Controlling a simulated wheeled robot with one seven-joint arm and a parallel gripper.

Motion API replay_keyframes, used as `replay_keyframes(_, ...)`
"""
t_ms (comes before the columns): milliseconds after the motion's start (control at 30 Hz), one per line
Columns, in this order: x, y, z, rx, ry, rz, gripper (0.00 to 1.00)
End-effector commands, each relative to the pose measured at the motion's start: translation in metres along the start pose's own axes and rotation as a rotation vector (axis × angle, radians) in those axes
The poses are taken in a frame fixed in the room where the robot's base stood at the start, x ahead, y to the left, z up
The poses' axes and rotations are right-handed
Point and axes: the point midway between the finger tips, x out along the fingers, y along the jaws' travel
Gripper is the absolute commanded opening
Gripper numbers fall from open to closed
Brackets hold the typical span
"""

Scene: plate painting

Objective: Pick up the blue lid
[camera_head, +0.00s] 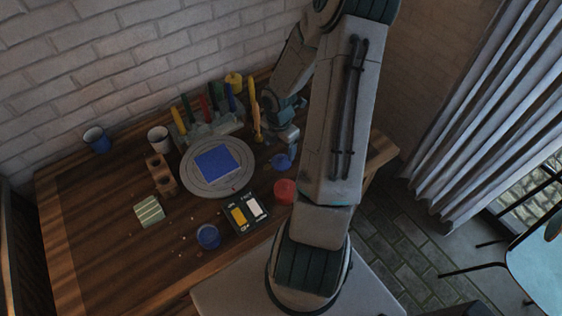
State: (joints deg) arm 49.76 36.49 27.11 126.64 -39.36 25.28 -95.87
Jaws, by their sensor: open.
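A small blue round piece, which looks like the blue lid (281,162), lies on the wooden table to the right of the round grey plate. My gripper (289,149) is just above it, pointing down, with its fingers close to the lid's upper right side. The gripper is open. The fingertips are small and dim here, so I cannot tell whether they touch the lid. Part of the gripper and wrist is hidden behind my own arm.
A blue square lies on the round plate (188,183). A rack of coloured markers (208,127) stands behind it. A red jar (285,191), a dark tray with yellow and white blocks (246,212) and a blue jar (208,237) stand nearer.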

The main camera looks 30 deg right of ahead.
Motion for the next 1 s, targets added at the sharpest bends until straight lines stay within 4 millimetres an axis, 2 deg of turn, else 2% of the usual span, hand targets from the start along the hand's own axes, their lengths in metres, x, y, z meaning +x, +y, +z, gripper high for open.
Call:
replay_keyframes(167,0.011,-0.001,0.000,0.001,0.001,-0.001,0.78)
replay_keyframes(500,0.054,-0.003,0.003,-0.001,0.001,-0.001,0.78)
replay_keyframes(800,0.058,-0.003,0.003,0.001,-0.001,0.001,0.78)
replay_keyframes(933,0.058,-0.003,0.003,0.001,-0.001,0.001,0.41)
replay_keyframes(1000,0.058,-0.003,0.003,0.001,-0.001,0.001,0.39)
